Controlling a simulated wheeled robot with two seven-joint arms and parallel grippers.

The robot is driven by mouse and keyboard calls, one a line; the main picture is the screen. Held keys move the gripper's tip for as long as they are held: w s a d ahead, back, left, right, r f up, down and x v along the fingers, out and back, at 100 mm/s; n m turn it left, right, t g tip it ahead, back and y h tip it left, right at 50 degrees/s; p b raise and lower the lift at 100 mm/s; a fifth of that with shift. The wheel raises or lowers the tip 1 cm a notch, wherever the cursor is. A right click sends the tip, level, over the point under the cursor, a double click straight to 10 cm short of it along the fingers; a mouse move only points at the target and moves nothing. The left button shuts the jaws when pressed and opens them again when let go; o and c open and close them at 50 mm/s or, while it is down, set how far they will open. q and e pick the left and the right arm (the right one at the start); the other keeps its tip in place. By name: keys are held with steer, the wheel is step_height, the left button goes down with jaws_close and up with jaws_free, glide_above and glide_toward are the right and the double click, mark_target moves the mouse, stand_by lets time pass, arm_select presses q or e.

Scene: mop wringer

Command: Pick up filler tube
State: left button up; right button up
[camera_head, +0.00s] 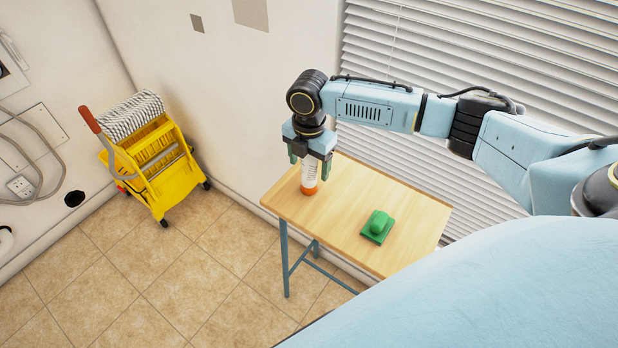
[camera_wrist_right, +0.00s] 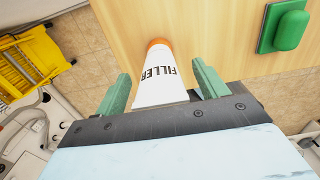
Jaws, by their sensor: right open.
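The filler tube (camera_head: 309,174) is white with an orange cap and stands upright, cap down, on the wooden table near its left end. In the right wrist view the tube (camera_wrist_right: 158,75) shows the word FILLER. My right gripper (camera_head: 311,163) comes down over the tube from above. Its two green fingers stand one on each side of the tube, with a visible gap on both sides in the right wrist view (camera_wrist_right: 160,80). The gripper is open, and its body hides the tube's upper end. My left gripper is not in view.
A green tool with a raised grip (camera_head: 377,226) lies on the table (camera_head: 345,212), right of the tube. A yellow mop bucket with wringer (camera_head: 160,170) stands on the tiled floor at left. Window blinds (camera_head: 480,70) hang behind the table.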

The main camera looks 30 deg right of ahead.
steer(key=shift+f, duration=0.1)
steer(key=shift+c, duration=0.3)
steer(key=c, duration=1.5)
steer(key=shift+o, duration=0.2)
step_height(320, 180, up, 10)
steer(key=shift+r+p, duration=0.1)
steer(key=shift+p, duration=0.65)
steer(key=o, duration=0.8)
steer(key=shift+c, duration=1.5)
